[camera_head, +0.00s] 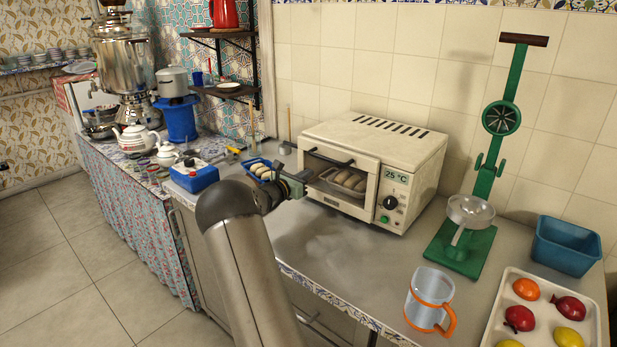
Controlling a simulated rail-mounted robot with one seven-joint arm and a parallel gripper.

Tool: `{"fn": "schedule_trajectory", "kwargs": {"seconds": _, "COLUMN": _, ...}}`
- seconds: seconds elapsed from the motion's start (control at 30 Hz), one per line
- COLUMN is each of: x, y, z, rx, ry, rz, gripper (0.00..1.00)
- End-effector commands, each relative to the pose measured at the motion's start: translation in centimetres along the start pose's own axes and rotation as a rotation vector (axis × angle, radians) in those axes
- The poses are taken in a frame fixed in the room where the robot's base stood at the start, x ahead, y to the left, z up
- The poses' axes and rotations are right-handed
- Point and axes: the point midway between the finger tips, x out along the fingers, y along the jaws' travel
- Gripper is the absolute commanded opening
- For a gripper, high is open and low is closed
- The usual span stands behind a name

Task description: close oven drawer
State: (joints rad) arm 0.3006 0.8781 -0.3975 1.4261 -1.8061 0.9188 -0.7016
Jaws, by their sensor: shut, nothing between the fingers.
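A cream countertop oven (420,160) stands on the counter against the tiled wall. Its control panel shows 25 °C above a dark knob. A dark handle bar (330,158) runs across the upper part of its front. Several bread loaves (346,180) lie inside, behind the front frame. I cannot tell clearly how far the drawer stands out. My gripper (304,177) is at the left side of the oven's front, close to its frame. It is shut and empty. Whether it touches the oven is hard to tell. My arm reaches up from the bottom of the view.
A blue tray of loaves (260,170) sits left of my gripper. A green juicer press (485,185), a glass jug with orange trim (429,300), a blue bin (567,245) and a fruit tray (494,325) stand at the right. The counter before the oven is clear.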

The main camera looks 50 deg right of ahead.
Motion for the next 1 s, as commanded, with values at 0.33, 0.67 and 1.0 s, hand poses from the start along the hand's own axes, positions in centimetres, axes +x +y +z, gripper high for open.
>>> {"fn": "schedule_trajectory", "kwargs": {"seconds": 0.33, "x": 0.3, "y": -0.1, "z": 0.6, "rx": 0.002, "ry": -0.01, "rz": 0.002, "gripper": 0.0}}
{"fn": "schedule_trajectory", "kwargs": {"seconds": 0.67, "x": -5.4, "y": -0.4, "z": 0.4, "rx": 0.003, "ry": -0.005, "rz": -0.002, "gripper": 0.0}}
{"fn": "schedule_trajectory", "kwargs": {"seconds": 1.0, "x": -12.3, "y": -0.4, "z": 0.2, "rx": 0.002, "ry": -0.004, "rz": -0.004, "gripper": 0.0}}
